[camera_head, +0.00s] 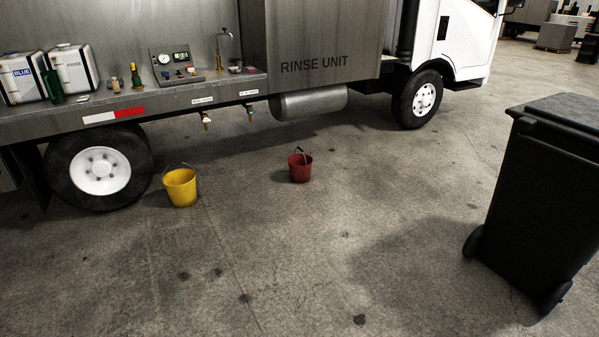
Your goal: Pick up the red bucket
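The red bucket (300,170) stands upright on the concrete floor in the head view, near the middle and a little in front of the truck's side. Its thin handle stands up above the rim. Nothing touches it. Neither of my grippers shows in the head view.
A yellow bucket (180,188) stands to the left, near the truck's rear wheel (100,172). The truck (312,62) with its loaded shelf spans the back. A black wheeled bin (543,195) stands at the right. The floor (290,265) in front of the red bucket is clear.

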